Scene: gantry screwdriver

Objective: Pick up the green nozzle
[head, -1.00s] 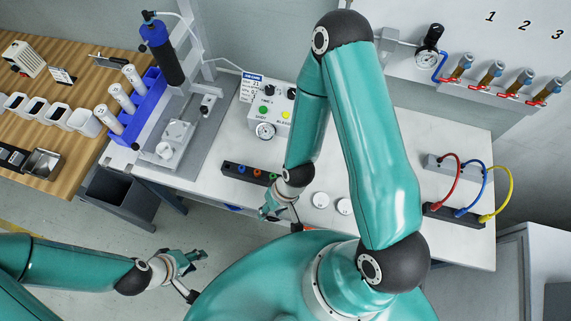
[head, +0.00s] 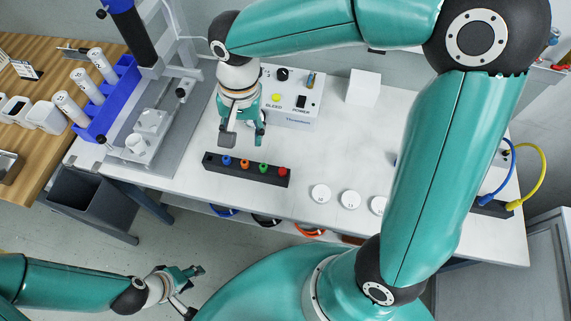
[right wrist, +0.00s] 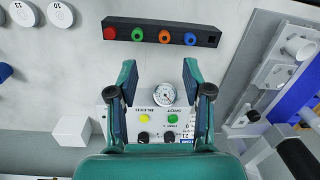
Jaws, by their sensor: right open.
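The green nozzle (head: 263,168) stands in a black holder strip (head: 222,168) on the white bench, between an orange nozzle (head: 244,164) and a red nozzle (head: 282,173). In the right wrist view the green nozzle (right wrist: 137,34) is above the gap between the fingers, towards the left. My right gripper (head: 243,139) is open and empty, above and behind the strip. Its two fingers (right wrist: 160,70) also show spread in the right wrist view. My left gripper (head: 196,290) appears open and empty, low at the left, away from the bench.
A control box (head: 291,103) with knobs and buttons stands behind the strip, close to my right gripper. White round lids (head: 320,194) lie to its right. A metal stand (head: 188,135) and a blue rack (head: 117,92) are at the left. A white block (head: 363,87) stands behind.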

